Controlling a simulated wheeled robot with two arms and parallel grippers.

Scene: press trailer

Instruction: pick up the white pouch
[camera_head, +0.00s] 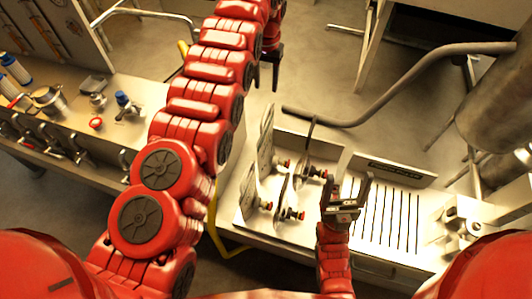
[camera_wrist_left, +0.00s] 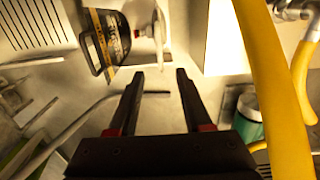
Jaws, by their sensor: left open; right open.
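I cannot make out a white pouch for certain in either view. My left gripper (camera_head: 267,75) is at the top middle of the head view, at the end of the long red arm, with its fingers pointing down. In the left wrist view its two dark fingers (camera_wrist_left: 158,85) are apart with nothing between them. My right gripper (camera_head: 347,192) is open and empty above the metal unit (camera_head: 421,215), beside its slotted panel. A bright white flat surface (camera_wrist_left: 227,40) shows in the left wrist view, but I cannot tell what it is.
A bench (camera_head: 67,104) with metal pots and bottles stands at left. Discs on red-tipped knobs (camera_head: 290,213) stand on the metal unit. A bent grey pipe (camera_head: 400,87) crosses behind. The left wrist view shows a yellow hose (camera_wrist_left: 270,85) and a black-yellow object (camera_wrist_left: 107,42).

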